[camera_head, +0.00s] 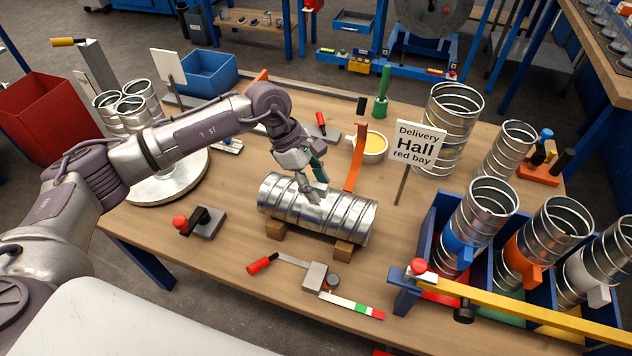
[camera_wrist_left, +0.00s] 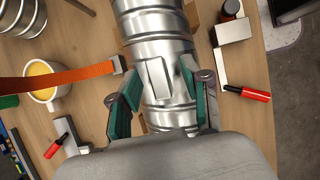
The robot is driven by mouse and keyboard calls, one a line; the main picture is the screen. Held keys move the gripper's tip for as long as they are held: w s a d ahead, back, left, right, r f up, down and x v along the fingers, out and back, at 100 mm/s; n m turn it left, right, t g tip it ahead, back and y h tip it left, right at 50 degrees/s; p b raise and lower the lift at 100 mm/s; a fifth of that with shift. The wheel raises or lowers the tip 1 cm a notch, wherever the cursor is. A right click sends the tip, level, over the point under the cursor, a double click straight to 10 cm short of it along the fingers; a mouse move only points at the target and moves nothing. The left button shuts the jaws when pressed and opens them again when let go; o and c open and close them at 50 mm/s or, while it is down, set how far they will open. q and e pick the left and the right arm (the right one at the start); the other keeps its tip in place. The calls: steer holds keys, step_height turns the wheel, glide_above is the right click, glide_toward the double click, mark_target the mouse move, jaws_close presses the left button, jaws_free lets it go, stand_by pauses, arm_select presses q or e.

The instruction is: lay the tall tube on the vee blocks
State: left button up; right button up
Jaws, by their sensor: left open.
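A ribbed silver metal tube (camera_head: 345,217) lies on its side across two wooden vee blocks, the left block (camera_head: 276,229) and the right block (camera_head: 343,249), in the middle of the table. My left gripper (camera_head: 316,190) is at the top of the tube near its middle. In the left wrist view, the open fingers of my left gripper (camera_wrist_left: 162,82) are spread over the tube (camera_wrist_left: 155,20), with a pale tab (camera_wrist_left: 158,80) on the tube between them. Whether the fingers touch the tube I cannot tell. My right gripper does not show.
A sign reading "Delivery Hall red bay" (camera_head: 419,142) stands behind the tube. An orange strip (camera_head: 355,160) rises close behind it. A blue divided rack (camera_head: 430,235) with several tubes is at right. A red-handled gauge (camera_head: 315,275) lies in front.

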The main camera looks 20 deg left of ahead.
arm_select(q)
steer(key=v, duration=1.2)
stand_by(0.5)
